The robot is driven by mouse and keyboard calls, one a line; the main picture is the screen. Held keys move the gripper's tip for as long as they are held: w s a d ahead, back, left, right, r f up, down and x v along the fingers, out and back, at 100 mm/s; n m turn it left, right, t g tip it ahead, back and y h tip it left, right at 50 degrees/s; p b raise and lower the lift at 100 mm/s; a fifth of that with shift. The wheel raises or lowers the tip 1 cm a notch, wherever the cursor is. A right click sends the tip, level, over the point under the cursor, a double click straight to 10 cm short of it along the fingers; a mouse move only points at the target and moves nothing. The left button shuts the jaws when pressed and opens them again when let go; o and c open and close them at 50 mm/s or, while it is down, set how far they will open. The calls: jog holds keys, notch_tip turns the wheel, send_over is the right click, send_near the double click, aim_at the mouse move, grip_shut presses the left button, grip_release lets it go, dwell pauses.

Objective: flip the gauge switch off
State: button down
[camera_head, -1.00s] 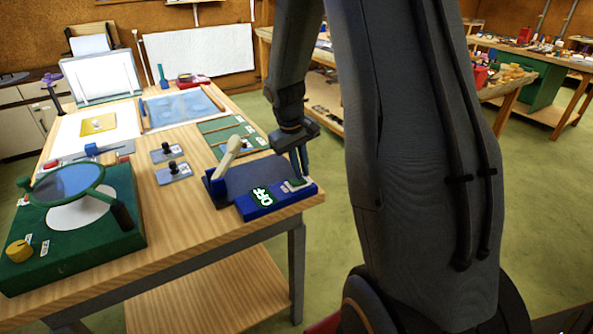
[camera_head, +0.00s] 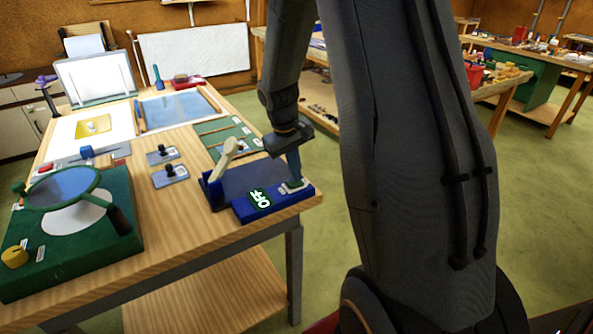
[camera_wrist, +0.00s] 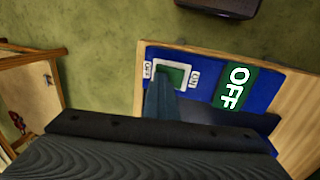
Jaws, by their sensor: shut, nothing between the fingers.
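The gauge is a blue box (camera_head: 241,213) at the front right corner of the wooden table, with a dark top and a pale lever on its left side. A green sign on its front reads OFF (camera_head: 260,199). The switch is a green rocker in a pale frame (camera_wrist: 174,75), between small OFF and ON labels in the wrist view. My gripper (camera_head: 294,180) is shut and empty, pointing down at the switch. In the wrist view its fingertips (camera_wrist: 160,82) overlap the rocker's lower left part. I cannot tell whether they touch it.
A green base with a round magnifier (camera_head: 85,225) stands at the table's left front. Two small grey plates with black knobs (camera_head: 169,173) lie between it and the gauge. The table's right edge is close beside the gauge, with open floor beyond.

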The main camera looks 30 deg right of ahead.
notch_tip(320, 180, up, 14)
jog(key=d, duration=0.3)
jog(key=shift+f, duration=0.15)
jog(key=s+a+f+y+b, duration=0.1)
jog(key=s+a+f+b, duration=0.1)
jog(key=s+a+f, duration=0.4)
jog(key=s+a+f+t+y+b, duration=0.1)
jog(key=s+a+f+b, duration=0.1)
jog(key=s+a+f, duration=0.4)
jog(key=s+a, duration=0.3)
jog(key=a, duration=0.3)
jog(key=shift+s, duration=0.15)
